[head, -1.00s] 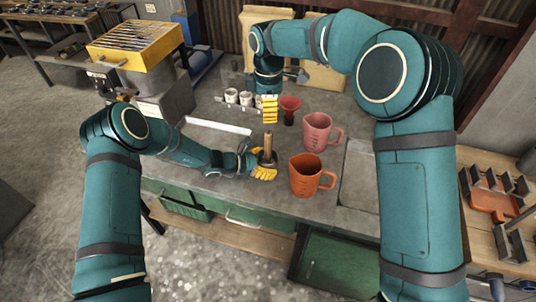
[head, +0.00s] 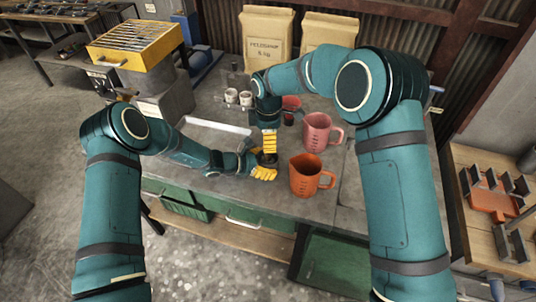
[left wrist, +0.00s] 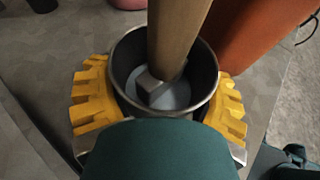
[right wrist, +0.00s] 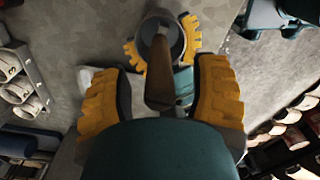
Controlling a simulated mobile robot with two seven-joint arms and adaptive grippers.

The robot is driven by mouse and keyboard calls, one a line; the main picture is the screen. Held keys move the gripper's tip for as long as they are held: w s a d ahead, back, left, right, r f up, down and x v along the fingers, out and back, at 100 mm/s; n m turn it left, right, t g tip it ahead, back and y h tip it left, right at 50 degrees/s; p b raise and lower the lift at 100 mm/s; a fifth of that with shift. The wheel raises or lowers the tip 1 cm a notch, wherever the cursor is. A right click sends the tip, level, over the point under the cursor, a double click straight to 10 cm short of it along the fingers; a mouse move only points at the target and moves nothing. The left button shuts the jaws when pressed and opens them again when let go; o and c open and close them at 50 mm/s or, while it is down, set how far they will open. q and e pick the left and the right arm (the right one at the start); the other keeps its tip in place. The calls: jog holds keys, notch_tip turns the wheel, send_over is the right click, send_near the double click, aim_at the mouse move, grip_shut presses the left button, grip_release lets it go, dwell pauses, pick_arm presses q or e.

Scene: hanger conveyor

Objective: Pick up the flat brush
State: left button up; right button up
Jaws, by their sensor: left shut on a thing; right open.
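The flat brush has a wooden handle (left wrist: 176,35) and stands tilted in a dark round pot (left wrist: 122,68), its metal end down in grey-blue contents. The handle also shows in the right wrist view (right wrist: 160,72). My left gripper (left wrist: 160,105) is shut on the pot, one yellow finger on each side; it is the lower one in the head view (head: 264,173). My right gripper (head: 269,145) is above the pot, pointing down. In the right wrist view its open fingers (right wrist: 160,98) stand on either side of the handle, with gaps visible. The bristles are hidden.
An orange jug (head: 305,176) stands close to the right of the pot. A pink jug (head: 318,133) and a red cup (head: 290,107) stand behind. White cups (head: 238,97) are at back left. A white tray (head: 215,128) lies left. Paper sacks (head: 267,38) stand behind.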

jog(key=shift+o, duration=0.2)
grip_shut()
notch_tip(320, 180, up, 10)
jog(key=shift+r, duration=0.1)
dwell(0.5)
pick_arm(q)
jog(key=o, duration=1.3)
jog(key=shift+a, duration=0.1)
